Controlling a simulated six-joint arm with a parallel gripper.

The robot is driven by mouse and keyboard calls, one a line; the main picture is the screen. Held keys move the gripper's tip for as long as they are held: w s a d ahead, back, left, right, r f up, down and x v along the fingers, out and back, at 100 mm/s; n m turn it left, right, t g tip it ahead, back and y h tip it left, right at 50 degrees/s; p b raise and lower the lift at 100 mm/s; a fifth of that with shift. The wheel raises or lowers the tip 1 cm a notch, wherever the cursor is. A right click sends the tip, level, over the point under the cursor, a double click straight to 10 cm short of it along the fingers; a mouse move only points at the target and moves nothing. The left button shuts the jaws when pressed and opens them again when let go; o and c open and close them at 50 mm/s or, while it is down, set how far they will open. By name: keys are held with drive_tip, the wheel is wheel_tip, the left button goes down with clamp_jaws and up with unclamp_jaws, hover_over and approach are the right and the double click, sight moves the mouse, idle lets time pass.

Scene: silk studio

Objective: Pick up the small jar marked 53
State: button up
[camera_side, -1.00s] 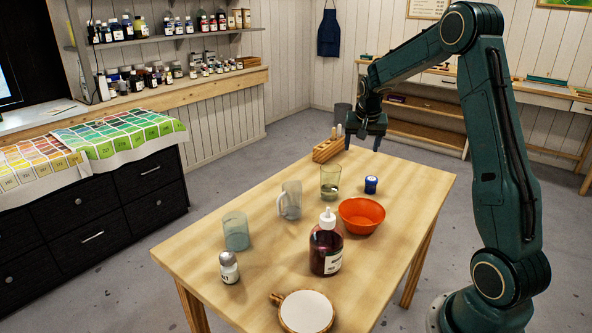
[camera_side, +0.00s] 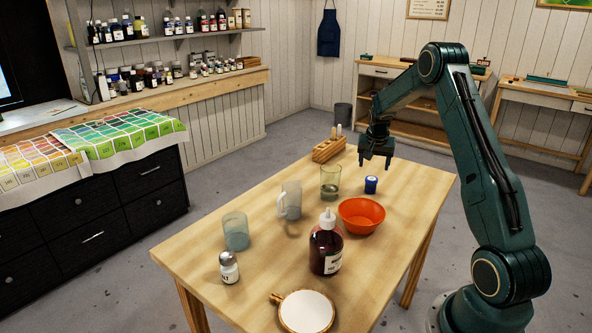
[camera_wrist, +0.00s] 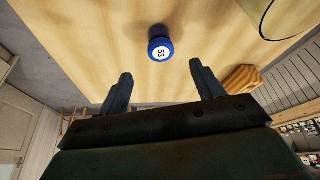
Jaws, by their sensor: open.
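The small jar (camera_side: 371,185) is blue and stands upright on the table (camera_side: 205,270), right of a glass and behind the orange bowl. In the wrist view, the jar (camera_wrist: 160,47) shows a white label reading 53 on its lid. My gripper (camera_side: 376,163) is above the table, a little above and behind the jar. In the wrist view, my gripper (camera_wrist: 160,85) has its two fingers apart with nothing between them. The jar lies just beyond the fingertips, roughly centred between them, and is not touched.
Near the jar are a glass (camera_side: 330,182), an orange bowl (camera_side: 362,214) and a wooden holder (camera_side: 328,149).

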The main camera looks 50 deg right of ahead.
sight(372, 179)
drive_tip(key=shift+x, duration=3.15)
drive_tip(key=shift+f, duration=0.1)
drive_tip(key=shift+x, duration=2.4)
drive_tip(key=shift+a, duration=0.15)
drive_tip(key=c, duration=1.1)
wheel_tip(372, 179, up, 20)
